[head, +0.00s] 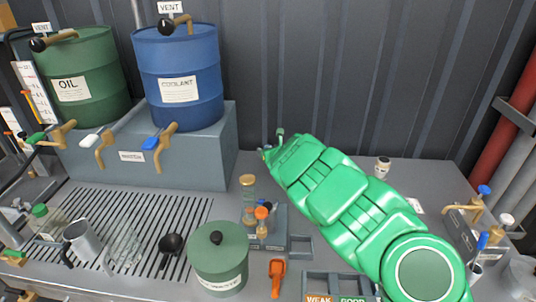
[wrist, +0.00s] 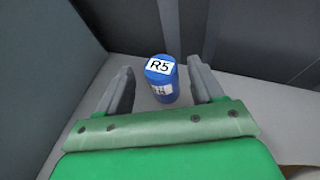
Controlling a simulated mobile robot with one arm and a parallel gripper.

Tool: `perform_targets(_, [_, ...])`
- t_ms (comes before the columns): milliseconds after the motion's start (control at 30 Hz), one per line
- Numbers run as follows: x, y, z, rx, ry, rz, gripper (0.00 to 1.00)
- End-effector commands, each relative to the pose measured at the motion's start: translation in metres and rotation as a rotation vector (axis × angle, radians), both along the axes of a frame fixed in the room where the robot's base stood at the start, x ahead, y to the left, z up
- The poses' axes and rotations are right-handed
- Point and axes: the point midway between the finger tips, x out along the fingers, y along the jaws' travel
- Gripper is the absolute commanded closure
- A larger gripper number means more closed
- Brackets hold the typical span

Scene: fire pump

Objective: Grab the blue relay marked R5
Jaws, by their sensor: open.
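The blue relay (wrist: 161,88) is a small upright cylinder with a white R5 label on its top and another white label on its side. It stands on the grey bench top in the wrist view, near the back wall. My gripper (wrist: 160,85) is open, with one grey finger on each side of the relay and gaps between. In the head view my green arm reaches to the back of the bench, and my gripper (head: 272,143) is at its far end. The relay is hidden there.
A grey block bearing a green oil drum (head: 80,80) and a blue coolant drum (head: 178,80) stands left of my gripper. The ribbed wall (head: 330,70) is close behind. A small jar (head: 382,167) stands right of my arm, and a green waste pot (head: 218,262) stands in front.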

Motion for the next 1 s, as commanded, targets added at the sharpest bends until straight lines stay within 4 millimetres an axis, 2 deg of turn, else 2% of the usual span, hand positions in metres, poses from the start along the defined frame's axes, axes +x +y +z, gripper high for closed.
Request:
perform_targets(500, [0.027, 0.010, -0.013, -0.001, 0.002, -0.002, 0.33])
perform_targets(867, [0.030, 0.011, -0.013, -0.002, 0.000, -0.002, 0.33])
perform_targets(900, [0.030, 0.011, -0.013, -0.002, 0.000, -0.002, 0.35])
perform_targets(1000, [0.030, 0.012, -0.013, -0.002, 0.000, -0.002, 0.50])
